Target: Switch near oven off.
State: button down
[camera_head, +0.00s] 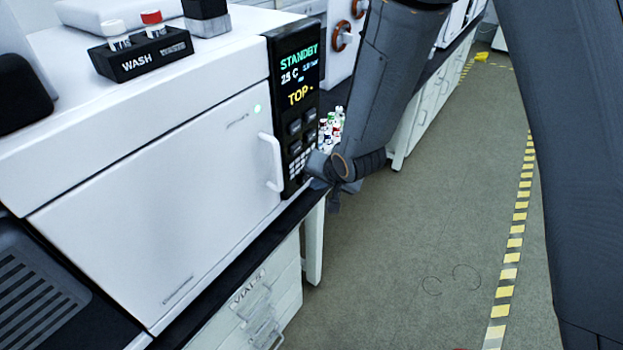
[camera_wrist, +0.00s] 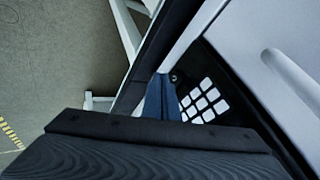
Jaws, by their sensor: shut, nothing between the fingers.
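The near oven (camera_head: 160,190) is a large white unit with a closed door and a white vertical handle (camera_head: 271,162). Its dark control panel (camera_head: 282,130) reads "STANDBY", "25 C" and "TOP", with grey buttons and a pale keypad below. A green light glows on the door. My gripper (camera_head: 320,180) is shut and empty at the panel's lower end. In the wrist view, the blue-grey fingers (camera_wrist: 160,97) lie beside the keypad (camera_wrist: 201,101), close to a small dark round part (camera_wrist: 174,77) at the panel's end. I cannot tell whether they touch the panel.
A black "WASH" rack (camera_head: 140,58) with two vials stands on the oven. Several small vials (camera_head: 331,128) stand behind the panel near my arm. The dark bench edge (camera_head: 240,270) runs below the oven. The grey floor (camera_head: 400,250) at right is open.

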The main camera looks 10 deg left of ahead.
jog(key=shift+w+a, duration=0.2)
jog(key=shift+a, duration=0.5)
jog(key=shift+a, duration=0.1)
